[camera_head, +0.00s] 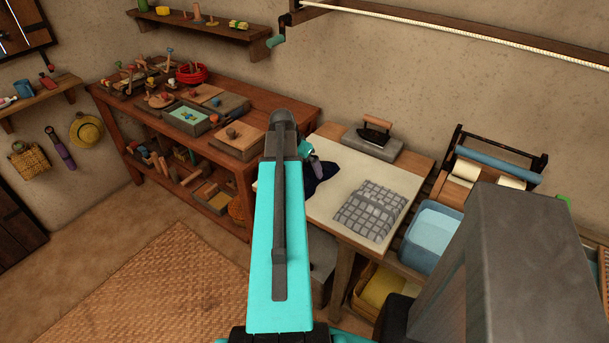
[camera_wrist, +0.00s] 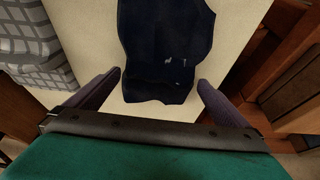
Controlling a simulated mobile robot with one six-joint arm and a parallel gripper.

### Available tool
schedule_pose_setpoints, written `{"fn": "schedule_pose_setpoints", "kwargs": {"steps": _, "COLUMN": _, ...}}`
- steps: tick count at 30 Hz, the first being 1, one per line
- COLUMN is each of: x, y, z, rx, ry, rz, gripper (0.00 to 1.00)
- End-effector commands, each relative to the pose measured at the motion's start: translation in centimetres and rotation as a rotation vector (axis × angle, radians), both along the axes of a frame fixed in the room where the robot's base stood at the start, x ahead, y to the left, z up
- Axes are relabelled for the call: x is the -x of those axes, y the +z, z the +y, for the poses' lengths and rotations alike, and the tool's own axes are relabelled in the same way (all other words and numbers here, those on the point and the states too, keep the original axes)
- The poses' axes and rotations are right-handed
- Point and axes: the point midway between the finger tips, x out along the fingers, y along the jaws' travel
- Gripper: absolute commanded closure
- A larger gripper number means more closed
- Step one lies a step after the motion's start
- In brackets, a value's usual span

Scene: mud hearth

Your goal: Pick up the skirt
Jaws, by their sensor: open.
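A dark navy cloth with small pale marks, which looks like the skirt (camera_wrist: 165,40), lies flat on a pale table top (camera_wrist: 235,45). In the head view only part of the cloth (camera_head: 324,172) shows, beside my arm. My gripper (camera_wrist: 160,76) is open above the cloth. Its two purple-grey fingers stand apart on either side of the cloth's near end, which lies between them in the wrist view. Whether the fingertips touch the table cannot be told. In the head view my arm hides most of the gripper and part of the cloth.
A grey checked folded cloth (camera_head: 370,210) lies right of the dark one on the same table. An iron (camera_head: 376,130) stands on a grey block behind. A blue basin (camera_head: 432,234) is at right. A wooden workbench (camera_head: 130,118) with tools stands at left.

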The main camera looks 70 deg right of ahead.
Motion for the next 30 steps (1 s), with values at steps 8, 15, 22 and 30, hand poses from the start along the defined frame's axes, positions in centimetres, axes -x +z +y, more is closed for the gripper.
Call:
{"fn": "schedule_pose_setpoints", "kwargs": {"steps": 8, "x": 0.2, "y": -1.5, "z": -0.6, "rx": 0.000, "ry": 0.000, "rz": 0.000, "gripper": 0.00}}
{"fn": "schedule_pose_setpoints", "kwargs": {"steps": 15, "x": 0.2, "y": -1.6, "z": -0.6, "rx": 0.000, "ry": 0.000, "rz": 0.000, "gripper": 0.00}}
{"fn": "schedule_pose_setpoints", "kwargs": {"steps": 22, "x": 0.1, "y": -1.5, "z": -0.6, "rx": 0.000, "ry": 0.000, "rz": 0.000, "gripper": 0.00}}
{"fn": "schedule_pose_setpoints", "kwargs": {"steps": 30, "x": 0.1, "y": -1.5, "z": -0.6, "rx": 0.001, "ry": 0.001, "rz": 0.000, "gripper": 0.21}}
